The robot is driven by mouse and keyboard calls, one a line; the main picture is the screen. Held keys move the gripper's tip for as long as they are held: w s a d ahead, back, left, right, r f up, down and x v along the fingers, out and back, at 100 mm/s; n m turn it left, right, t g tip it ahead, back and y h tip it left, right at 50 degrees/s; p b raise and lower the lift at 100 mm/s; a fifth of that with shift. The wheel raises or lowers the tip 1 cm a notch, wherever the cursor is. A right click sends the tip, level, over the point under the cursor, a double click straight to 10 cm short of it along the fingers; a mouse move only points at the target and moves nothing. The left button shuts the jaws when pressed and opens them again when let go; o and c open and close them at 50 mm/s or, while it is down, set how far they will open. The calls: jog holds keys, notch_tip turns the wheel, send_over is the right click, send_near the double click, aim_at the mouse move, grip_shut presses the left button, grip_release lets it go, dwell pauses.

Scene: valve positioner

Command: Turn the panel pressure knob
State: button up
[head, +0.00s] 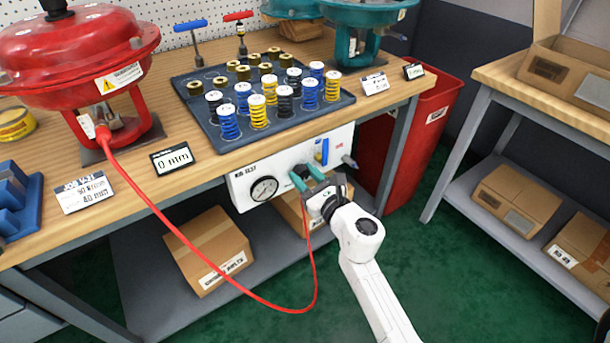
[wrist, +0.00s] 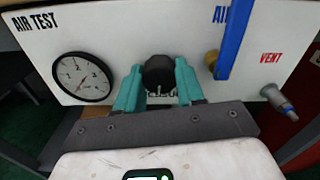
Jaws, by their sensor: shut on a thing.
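The pressure knob (wrist: 158,74) is black and round and sits on the front of the white air test panel (wrist: 125,30). My gripper (wrist: 159,86) has teal fingers, one on each side of the knob, and is shut on it. In the head view my gripper (head: 305,180) reaches the panel (head: 240,192) under the bench edge, and the knob is mostly hidden there by the fingers. A round gauge (wrist: 83,78) is left of the knob; it also shows in the head view (head: 264,189). Its needle points toward the lower part of the dial.
A blue lever (wrist: 231,40) and a vent fitting (wrist: 280,102) are right of the knob. A red hose (head: 200,232) loops from the red actuator (head: 75,45) down below the panel. A display reading 0 mm (head: 172,158) stands on the bench. A red bin (head: 432,130) is at right.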

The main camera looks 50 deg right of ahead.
jog(key=m+p, duration=0.1)
jog(key=m, duration=0.3)
jog(key=m+p, duration=0.1)
jog(key=m, duration=0.3)
jog(key=m+p, duration=0.1)
jog(key=m, duration=0.3)
jog(key=m+p, duration=0.1)
jog(key=m, duration=0.3)
jog(key=m+p, duration=0.2)
jog(key=m, duration=0.5)
jog(key=m+p, duration=0.2)
jog(key=m, duration=0.3)
jog(key=shift+f+m, duration=0.1)
jog(key=shift+m, duration=0.3)
jog(key=o, duration=1)
